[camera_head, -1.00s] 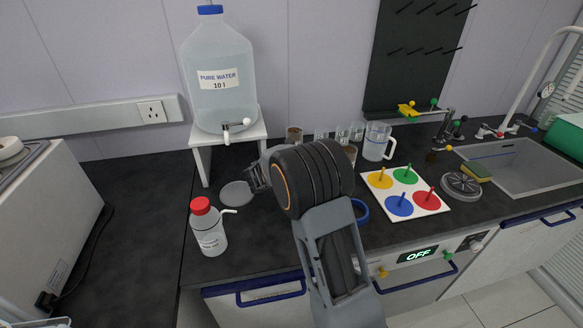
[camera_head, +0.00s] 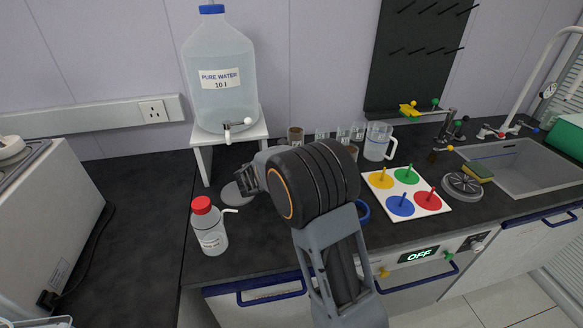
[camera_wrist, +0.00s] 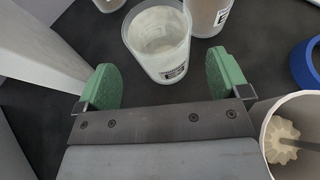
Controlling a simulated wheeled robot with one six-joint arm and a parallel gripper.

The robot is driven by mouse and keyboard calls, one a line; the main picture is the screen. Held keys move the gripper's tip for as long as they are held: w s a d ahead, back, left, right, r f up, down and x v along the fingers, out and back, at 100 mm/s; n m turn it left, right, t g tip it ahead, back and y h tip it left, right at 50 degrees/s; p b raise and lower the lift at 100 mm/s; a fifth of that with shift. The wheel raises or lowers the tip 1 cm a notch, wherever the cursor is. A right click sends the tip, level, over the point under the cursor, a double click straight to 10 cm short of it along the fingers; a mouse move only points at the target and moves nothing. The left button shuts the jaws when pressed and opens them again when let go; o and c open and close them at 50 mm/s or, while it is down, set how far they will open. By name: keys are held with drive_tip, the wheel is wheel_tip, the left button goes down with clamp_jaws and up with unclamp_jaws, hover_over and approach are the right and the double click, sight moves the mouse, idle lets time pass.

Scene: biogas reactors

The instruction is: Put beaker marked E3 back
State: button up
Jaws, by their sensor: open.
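In the wrist view my gripper (camera_wrist: 165,88) is open, with its two green pads apart. A clear beaker (camera_wrist: 158,62) with whitish contents or residue and a dark-printed label stands just beyond and between the pads. I cannot surely read its label. A second labelled beaker with brownish contents (camera_wrist: 207,14) stands close behind it, cut off by the frame's top. In the head view my gripper (camera_head: 252,180) is over the counter by the grey disc, and my wrist hides part of the counter behind it. Several beakers (camera_head: 343,134) stand along the back.
A white stand (camera_head: 201,160) carries the large water bottle (camera_head: 219,75). A red-capped wash bottle (camera_head: 208,228) stands front left. A measuring jug (camera_head: 377,142) and a board with coloured discs (camera_head: 433,207) are right. A container with a brush (camera_wrist: 290,165) and a blue ring (camera_wrist: 304,65) are near my gripper.

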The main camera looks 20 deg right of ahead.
drive_tip(key=v, duration=0.7)
drive_tip(key=shift+s+a, duration=0.2)
drive_tip(key=shift+a, duration=0.1)
drive_tip(key=shift+r, duration=0.2)
